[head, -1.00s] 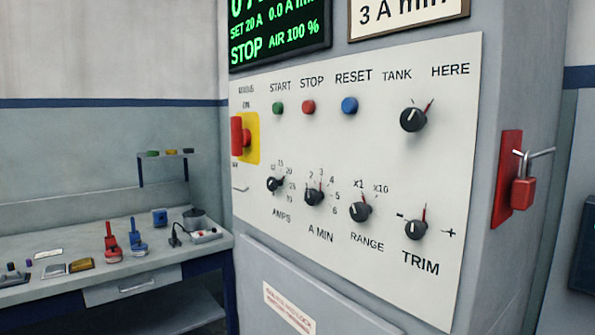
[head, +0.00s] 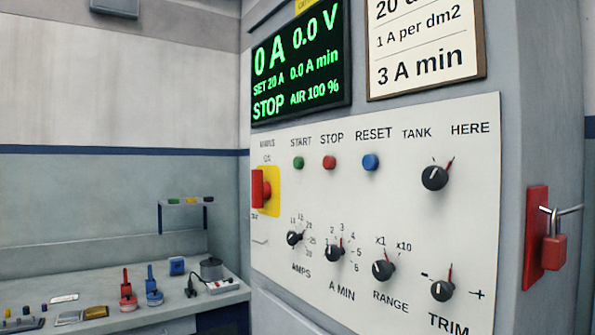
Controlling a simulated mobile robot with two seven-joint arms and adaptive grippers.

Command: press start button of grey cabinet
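The grey cabinet (head: 549,120) fills the right side of the head view, with a white control panel (head: 330,205) on its front. The green start button (head: 298,163) sits at the panel's upper left, under the word START. The red stop button (head: 329,162) and the blue reset button (head: 370,162) are to its right. The green-lit display (head: 298,62) above reads 0 A, 0.0 V, SET 20 A, 0.0 A min, STOP, AIR 100 %. Neither of my grippers is in view.
A red switch on a yellow plate (head: 273,192) is at the panel's left edge, with several black knobs to its right. A red padlock (head: 553,252) hangs at the right. A bench (head: 232,296) with small tools stands at the left.

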